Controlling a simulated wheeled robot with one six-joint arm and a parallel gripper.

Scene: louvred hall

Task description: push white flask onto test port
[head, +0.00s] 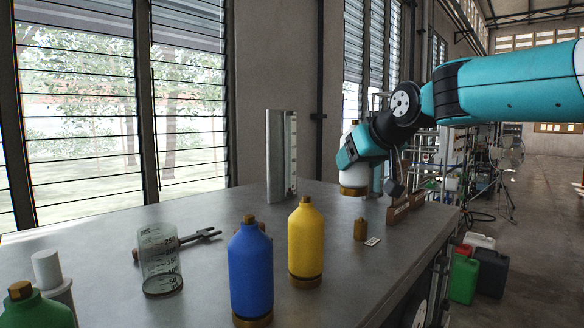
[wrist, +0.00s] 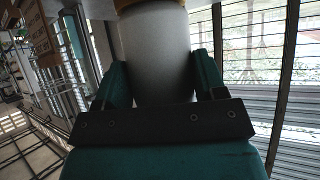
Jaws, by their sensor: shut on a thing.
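The white flask (head: 355,175) has a pale body and a brass-coloured base. My gripper (head: 350,155) is shut on it and holds it roughly upright above the far right part of the grey table. In the wrist view the flask (wrist: 155,45) fills the space between the two teal fingers of my gripper (wrist: 158,78). Part of the flask is hidden by the gripper in the head view. I cannot tell which thing is the test port.
A blue bottle (head: 251,270), a yellow bottle (head: 305,240), a clear beaker (head: 160,262) and a green bottle (head: 35,308) stand on the table (head: 215,215). A small brass weight (head: 360,230), brown blocks (head: 398,212) and an upright grey panel (head: 278,155) stand near the back.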

